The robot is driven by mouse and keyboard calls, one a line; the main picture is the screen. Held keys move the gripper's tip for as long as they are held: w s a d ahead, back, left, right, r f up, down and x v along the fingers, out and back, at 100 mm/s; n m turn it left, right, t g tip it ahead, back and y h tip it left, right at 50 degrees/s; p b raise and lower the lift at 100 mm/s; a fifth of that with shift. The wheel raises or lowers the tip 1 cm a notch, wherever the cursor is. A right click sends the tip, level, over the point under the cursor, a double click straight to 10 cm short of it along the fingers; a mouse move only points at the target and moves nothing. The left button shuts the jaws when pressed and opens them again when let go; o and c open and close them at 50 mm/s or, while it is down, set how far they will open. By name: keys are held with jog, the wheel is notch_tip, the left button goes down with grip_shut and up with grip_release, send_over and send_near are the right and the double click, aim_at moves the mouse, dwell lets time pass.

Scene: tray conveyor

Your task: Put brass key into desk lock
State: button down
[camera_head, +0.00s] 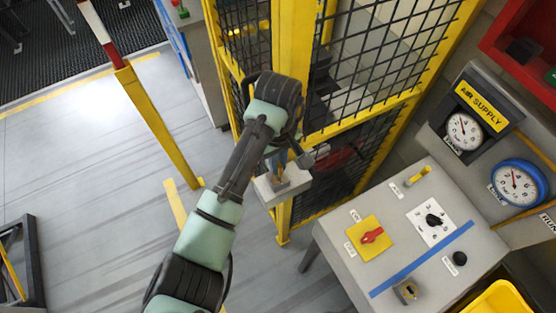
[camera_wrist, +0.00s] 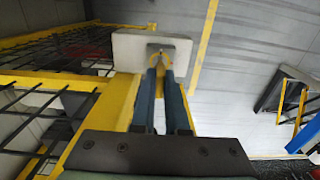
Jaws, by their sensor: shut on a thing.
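My gripper (camera_head: 279,176) is at the pale grey box (camera_head: 290,190) on the yellow fence post. In the wrist view, its two blue fingers (camera_wrist: 160,66) reach up to the face of that box (camera_wrist: 125,45) and are shut on a small yellowish piece between their tips, likely the brass key (camera_wrist: 158,55). The fingers hide most of it, and I cannot tell how far it sits in the box. A small brass-and-grey block, likely the desk lock (camera_head: 408,291), is on the front of the sloping grey desk (camera_head: 338,205), well to the right of my gripper.
Yellow mesh fencing (camera_head: 375,60) stands beside and behind my gripper. The desk carries a red switch on a yellow plate (camera_head: 371,236), a black knob (camera_head: 434,219) and a blue strip (camera_head: 420,260). A yellow bin (camera_head: 500,298) is at lower right. Open floor (camera_head: 90,170) lies left.

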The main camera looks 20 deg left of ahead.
jog(key=shift+r, duration=0.1)
notch_tip(320, 180, up, 4)
jog(key=p, duration=0.4)
jog(key=shift+p, duration=0.35)
